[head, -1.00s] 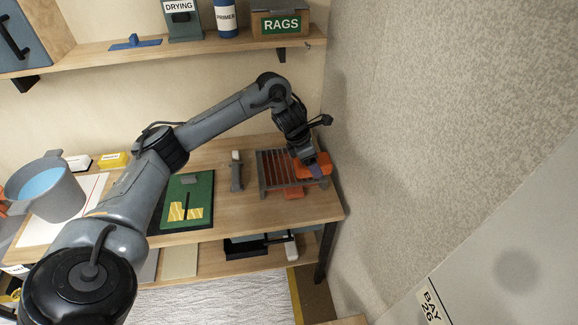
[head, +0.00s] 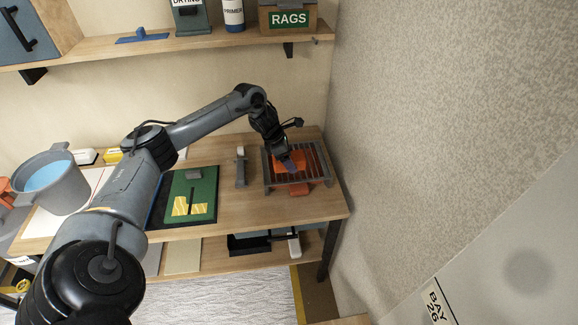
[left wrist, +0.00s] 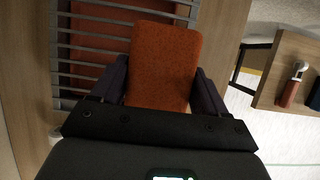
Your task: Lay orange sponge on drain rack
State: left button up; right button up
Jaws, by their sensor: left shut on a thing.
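The orange sponge (head: 291,161) is between the fingers of my left gripper (head: 288,166), over the left-middle part of the grey drain rack (head: 320,166). The left wrist view shows the sponge (left wrist: 165,62) pinched between two dark purple fingers (left wrist: 162,90), with the rack's bars (left wrist: 62,62) beside and beyond it. I cannot tell whether the sponge touches the bars. A darker orange-red thing (head: 300,189) shows below the rack, partly hidden by the bars. My right gripper is not in view.
The rack stands at the right end of the wooden table (head: 245,205), near the wall. A grey upright tool (head: 240,167) stands left of it, then a green board (head: 193,190) and a grey bucket (head: 62,190). A shelf with a RAGS box (head: 288,18) is above.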

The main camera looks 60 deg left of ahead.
pick_arm(q)
notch_tip(320, 180, down, 4)
jog(key=shift+d+r, duration=0.1)
jog(key=shift+r, duration=0.1)
jog(key=shift+f, duration=0.15)
jog(key=o, duration=1.1)
